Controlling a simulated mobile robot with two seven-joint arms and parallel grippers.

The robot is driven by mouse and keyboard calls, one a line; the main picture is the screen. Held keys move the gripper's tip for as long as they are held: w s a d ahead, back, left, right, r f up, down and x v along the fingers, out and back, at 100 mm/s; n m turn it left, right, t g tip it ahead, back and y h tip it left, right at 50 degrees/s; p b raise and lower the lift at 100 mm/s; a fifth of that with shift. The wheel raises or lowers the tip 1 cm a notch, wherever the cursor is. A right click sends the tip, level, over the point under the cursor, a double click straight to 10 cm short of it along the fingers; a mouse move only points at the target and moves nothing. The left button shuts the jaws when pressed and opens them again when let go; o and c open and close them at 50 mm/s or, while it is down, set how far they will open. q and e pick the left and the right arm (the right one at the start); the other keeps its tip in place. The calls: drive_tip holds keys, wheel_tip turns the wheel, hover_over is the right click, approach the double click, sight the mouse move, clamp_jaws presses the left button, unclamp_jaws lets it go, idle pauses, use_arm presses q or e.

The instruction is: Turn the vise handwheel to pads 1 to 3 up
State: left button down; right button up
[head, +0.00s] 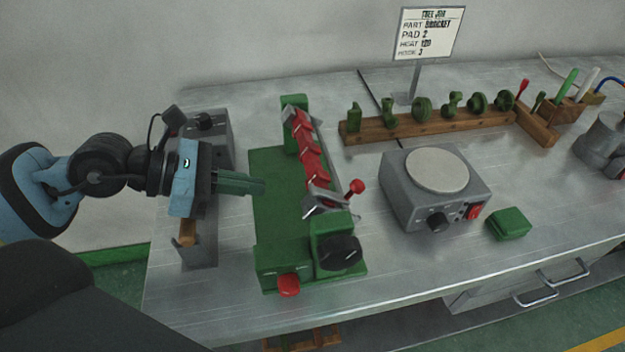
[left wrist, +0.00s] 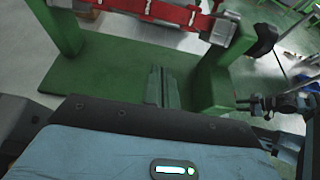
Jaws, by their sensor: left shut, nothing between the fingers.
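The green vise (head: 272,200) stands on the metal bench, with a row of red pads (head: 310,158) on a bar between its end posts. A black handwheel (head: 338,252) sits on the vise's near end. A lever with a red ball (head: 356,186) rises near the pads, and a red knob (head: 288,285) is at the front. My left gripper (head: 262,187) is shut and empty over the left part of the vise base, apart from the handwheel. Its fingers (left wrist: 162,86) also show in the left wrist view, below the red pad bar (left wrist: 160,10).
A grey hotplate unit (head: 437,190) and a green block (head: 508,223) stand right of the vise. A wooden rack (head: 430,128) with green parts and a job sign (head: 429,33) are behind. A grey device (head: 205,140) stands left. Bench front is clear.

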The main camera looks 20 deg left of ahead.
use_arm(q)
drive_tip(key=p+x, duration=0.1)
drive_tip(key=x, duration=0.6)
drive_tip(key=shift+r, duration=0.2)
drive_tip(key=shift+w+d+r+p, duration=0.2)
drive_tip(key=shift+w+d+p, duration=0.1)
drive_tip(key=shift+d, duration=0.2)
drive_tip(key=shift+w+d+r+p, duration=0.25)
drive_tip(key=shift+w+d, duration=0.1)
drive_tip(key=shift+d, duration=0.1)
drive_tip(key=shift+w+d+r, duration=0.1)
drive_tip(key=shift+w+d, duration=0.25)
drive_tip(key=shift+d, duration=0.15)
drive_tip(key=shift+w+d, duration=0.1)
drive_tip(key=shift+d, duration=0.1)
drive_tip(key=shift+w+d+r+p, duration=0.15)
drive_tip(key=shift+d+p, duration=0.1)
drive_tip(key=shift+p, duration=0.3)
drive_tip(key=shift+w+d+f, duration=0.1)
drive_tip(key=shift+f, duration=0.1)
